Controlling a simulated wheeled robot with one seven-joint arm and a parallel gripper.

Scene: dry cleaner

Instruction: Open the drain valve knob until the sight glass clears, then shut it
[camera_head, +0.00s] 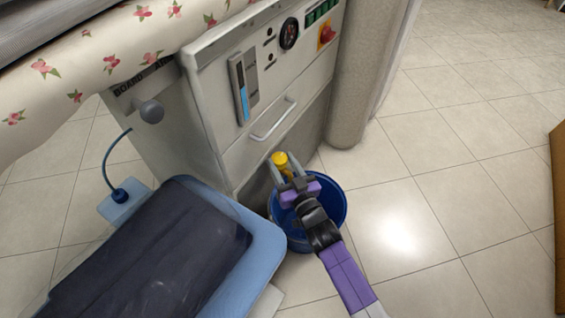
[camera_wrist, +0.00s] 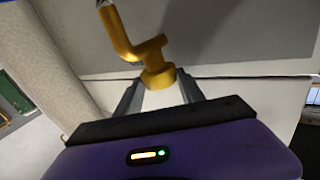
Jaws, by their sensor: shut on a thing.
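The yellow drain valve knob (camera_head: 279,158) sticks out low on the front of the grey machine, below its drawer handle. In the wrist view the yellow knob (camera_wrist: 158,76) sits on a bent yellow pipe. My gripper (camera_head: 287,176) reaches it from the front, above a blue bucket (camera_head: 338,212). In the wrist view my gripper (camera_wrist: 160,97) has a finger on each side of the knob and is shut on it. The sight glass (camera_head: 243,88) is a vertical gauge on the machine's panel, with blue in about its lower half.
A floral ironing board (camera_head: 120,48) overhangs at the upper left. A drawer handle (camera_head: 273,121) juts out above the knob.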

